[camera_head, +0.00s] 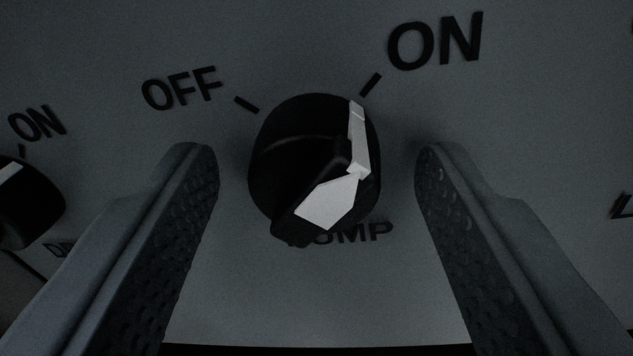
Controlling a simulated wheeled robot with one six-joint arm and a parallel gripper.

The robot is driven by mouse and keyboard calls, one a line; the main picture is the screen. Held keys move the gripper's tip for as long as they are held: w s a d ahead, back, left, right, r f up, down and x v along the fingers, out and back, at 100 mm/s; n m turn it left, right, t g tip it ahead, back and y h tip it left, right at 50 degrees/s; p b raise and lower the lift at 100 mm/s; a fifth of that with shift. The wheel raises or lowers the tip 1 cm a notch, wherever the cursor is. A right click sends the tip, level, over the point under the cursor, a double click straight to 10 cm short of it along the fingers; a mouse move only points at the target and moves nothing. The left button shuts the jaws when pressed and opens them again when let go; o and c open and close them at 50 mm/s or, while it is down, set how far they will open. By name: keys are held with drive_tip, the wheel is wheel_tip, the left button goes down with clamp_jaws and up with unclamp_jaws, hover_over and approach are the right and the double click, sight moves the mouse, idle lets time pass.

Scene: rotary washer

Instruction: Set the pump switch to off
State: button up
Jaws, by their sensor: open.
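The pump switch is a black rotary knob (285,165) with a white pointer strip (359,135) and a white patch on its grip ridge. The strip points up and slightly right, toward the tick below the ON label (436,41). The OFF label (182,89) and its tick are to the upper left. The PUMP label (360,233) below is partly hidden by the knob. My gripper (318,165) is open, one finger on each side of the knob. There is a visible gap between each finger and the knob, and neither appears to touch it.
A second black knob (28,205) with its own ON label (37,123) is at the left edge, near my left finger. The grey panel (290,45) is flat and clear above the switch. A dark edge runs along the bottom.

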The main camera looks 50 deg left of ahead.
drive_tip(key=c, duration=1)
drive_tip(key=shift+n, duration=0.3)
drive_tip(key=n, duration=0.8)
drive_tip(key=shift+r+n+h, duration=0.1)
drive_tip(key=shift+n+h, duration=0.2)
drive_tip(key=n, duration=0.4)
drive_tip(key=shift+s+a+h, duration=0.1)
drive_tip(key=shift+h, duration=0.2)
drive_tip(key=shift+n, duration=1.9)
